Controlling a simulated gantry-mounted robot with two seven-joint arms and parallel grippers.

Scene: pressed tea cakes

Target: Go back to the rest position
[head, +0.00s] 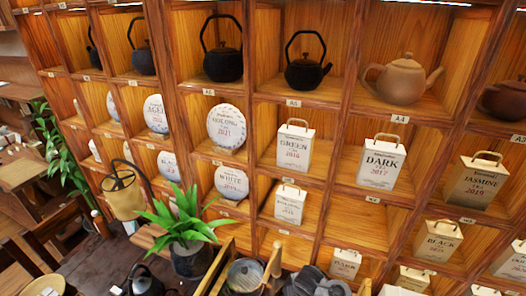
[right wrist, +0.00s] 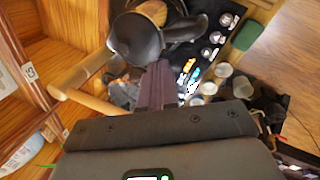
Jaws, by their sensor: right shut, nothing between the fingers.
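In the right wrist view my right gripper (right wrist: 157,88) is shut and empty, its dark fingers pressed together. What seems to be the same pot (head: 244,275) stands at the bottom of the head view. A dark grey shape right of it, cut off by the lower edge, may be my right arm. My left gripper is in neither view.
A wooden shelf wall (head: 345,120) holds teapots, round tea cakes and labelled boxes such as the DARK box (head: 381,162). A potted plant (head: 190,225) stands at the lower left. Several small cups (right wrist: 224,70) crowd the table beyond my right gripper.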

